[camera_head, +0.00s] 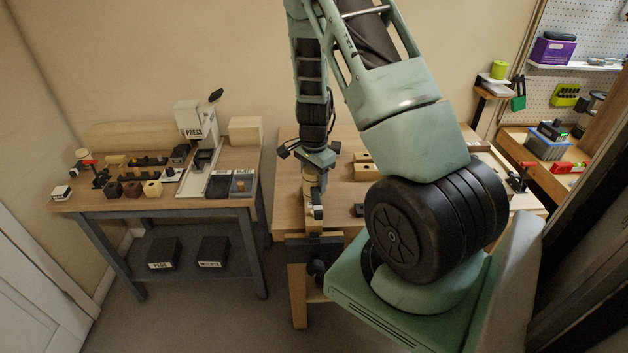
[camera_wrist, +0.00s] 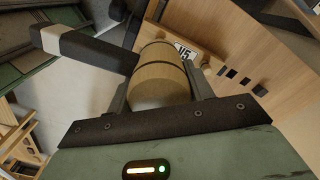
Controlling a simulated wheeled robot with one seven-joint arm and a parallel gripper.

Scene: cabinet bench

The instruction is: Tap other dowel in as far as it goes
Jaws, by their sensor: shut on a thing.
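My gripper (camera_wrist: 158,92) is shut on a wooden cylinder with dark bands (camera_wrist: 160,80), seen nearly end-on between the fingers in the wrist view. A black bar with a pale band (camera_wrist: 85,47) juts left beside it; together they look like a mallet. In the head view my gripper (camera_head: 317,165) holds the wooden cylinder (camera_head: 310,181) above the front left of the bench. Past it in the wrist view is a wooden surface with a "U5" label (camera_wrist: 185,51). A pale, rounded stub (camera_wrist: 207,69), possibly a dowel, shows right of the cylinder. I cannot tell its depth or any contact.
A dark vise (camera_head: 313,247) is on the bench's front edge. Wooden blocks (camera_head: 366,171) lie on the bench behind my arm. A side table (camera_head: 130,198) on the left carries a press (camera_head: 194,122) and small parts. My arm hides much of the bench's right.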

